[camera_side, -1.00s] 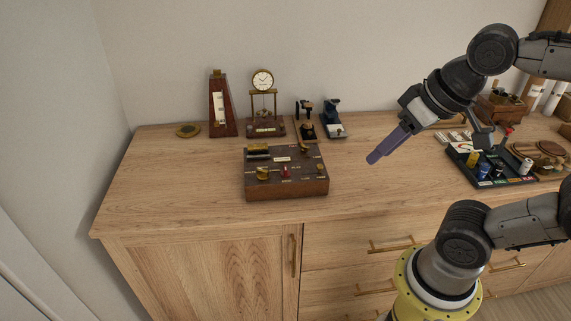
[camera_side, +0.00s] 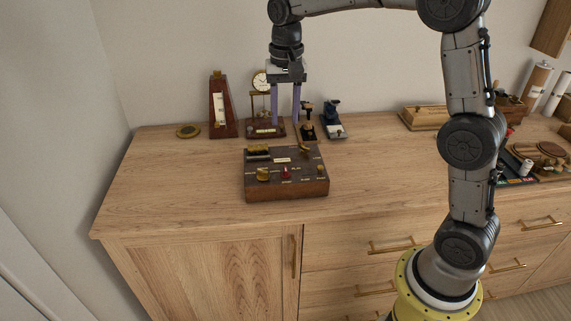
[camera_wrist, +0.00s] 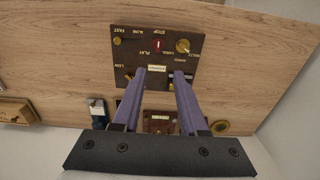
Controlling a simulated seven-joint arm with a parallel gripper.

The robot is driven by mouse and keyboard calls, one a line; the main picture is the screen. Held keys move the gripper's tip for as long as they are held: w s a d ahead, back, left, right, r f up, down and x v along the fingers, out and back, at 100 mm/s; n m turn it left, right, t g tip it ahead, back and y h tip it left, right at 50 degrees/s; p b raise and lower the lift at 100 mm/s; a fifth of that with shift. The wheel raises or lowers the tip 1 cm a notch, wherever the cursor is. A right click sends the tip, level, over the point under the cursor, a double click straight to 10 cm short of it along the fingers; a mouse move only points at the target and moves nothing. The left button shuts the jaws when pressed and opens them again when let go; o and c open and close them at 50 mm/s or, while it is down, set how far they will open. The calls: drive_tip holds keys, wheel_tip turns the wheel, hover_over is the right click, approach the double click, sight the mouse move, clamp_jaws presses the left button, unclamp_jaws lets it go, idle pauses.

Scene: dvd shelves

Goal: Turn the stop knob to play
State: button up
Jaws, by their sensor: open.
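A dark wooden control box (camera_side: 315,187) stands on the cabinet top. A small red knob (camera_side: 285,173) sits near its front edge, with a brass knob (camera_side: 262,174) to its left. In the wrist view the red knob (camera_wrist: 158,46) lies between the STOP and PLAY labels, seemingly lined up between them; its exact setting is too small to tell. My gripper (camera_side: 285,123) points down, open and empty, above the back of the box. Its two purple fingers (camera_wrist: 160,72) hide part of the box's back edge in the wrist view, and the red knob is beyond their tips.
A metronome (camera_side: 223,110), a brass clock (camera_side: 262,82) and two small devices (camera_side: 333,122) stand behind the box. A dark tray (camera_side: 515,170) and a wooden box (camera_side: 425,118) are at the right. The cabinet top (camera_side: 380,170) is clear right of the control box.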

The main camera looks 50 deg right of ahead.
sight(285, 168)
wheel_tip(285, 168, down, 15)
drive_tip(key=shift+d+r, duration=0.1)
idle(0.5)
clamp_jaws()
